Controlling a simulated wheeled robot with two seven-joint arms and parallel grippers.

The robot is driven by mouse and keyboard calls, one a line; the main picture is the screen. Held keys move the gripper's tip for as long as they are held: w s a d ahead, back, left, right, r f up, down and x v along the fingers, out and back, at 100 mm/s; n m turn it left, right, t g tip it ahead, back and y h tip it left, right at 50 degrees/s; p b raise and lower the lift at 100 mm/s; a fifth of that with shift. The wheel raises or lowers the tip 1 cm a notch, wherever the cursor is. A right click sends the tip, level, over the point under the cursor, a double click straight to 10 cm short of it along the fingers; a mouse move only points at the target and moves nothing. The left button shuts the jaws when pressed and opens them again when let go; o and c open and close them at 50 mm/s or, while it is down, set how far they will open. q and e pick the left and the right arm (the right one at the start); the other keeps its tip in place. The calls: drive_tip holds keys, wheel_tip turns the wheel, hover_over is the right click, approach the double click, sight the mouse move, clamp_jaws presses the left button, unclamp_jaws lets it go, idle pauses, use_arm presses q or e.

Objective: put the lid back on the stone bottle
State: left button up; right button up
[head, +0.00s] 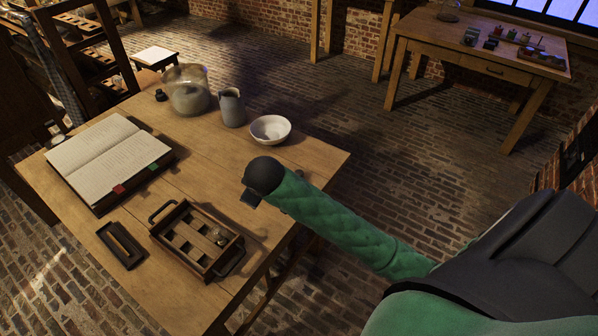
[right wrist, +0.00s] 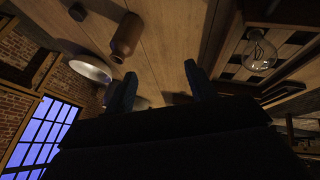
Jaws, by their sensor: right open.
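In the right wrist view a brown stone bottle (right wrist: 125,38) stands on the table with its neck toward the bottom of the picture. In the head view a grey jug-like vessel (head: 231,107) stands beside a white bowl (head: 270,129); I cannot tell whether it is the same thing as the bottle. My right gripper (head: 250,197) is over the table's right part. In the right wrist view its two fingers (right wrist: 158,88) are apart with nothing between them. The bottle is beyond the fingers, not touched. My left gripper is not in view.
Bare wood lies between book and bowl.

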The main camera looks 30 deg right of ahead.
drive_tip(key=w+d+r+g+h+p, duration=0.1)
drive_tip(key=w+d+r+g+p, duration=0.15)
drive_tip(key=w+d, duration=0.9)
drive_tip(key=d+f+g, duration=0.1)
drive_tip(key=d+f, duration=0.1)
drive_tip(key=d, duration=0.1)
drive_tip(key=d+f+g+y, duration=0.1)
drive_tip(key=d+f, duration=0.2)
drive_tip(key=d+f+m+g, duration=0.1)
drive_tip(key=d+f, duration=0.1)
drive_tip(key=d, duration=0.1)
drive_tip(key=shift+s+d+f+g, duration=0.2)
drive_tip(key=shift+s+d+g, duration=0.1)
drive_tip(key=shift+s+g, duration=0.1)
drive_tip(key=shift+s+a+f+y, duration=0.1)
drive_tip(key=shift+f+y, duration=0.1)
drive_tip(key=shift+y, duration=0.2)
drive_tip(key=shift+a+m, duration=0.15)
drive_tip(key=shift+m, duration=0.15)
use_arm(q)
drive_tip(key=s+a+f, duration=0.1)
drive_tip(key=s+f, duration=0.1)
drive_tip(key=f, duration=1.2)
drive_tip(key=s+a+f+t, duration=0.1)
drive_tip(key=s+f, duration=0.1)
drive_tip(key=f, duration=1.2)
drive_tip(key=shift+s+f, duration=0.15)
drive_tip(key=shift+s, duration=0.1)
use_arm(e)
drive_tip(key=shift+f, duration=0.1)
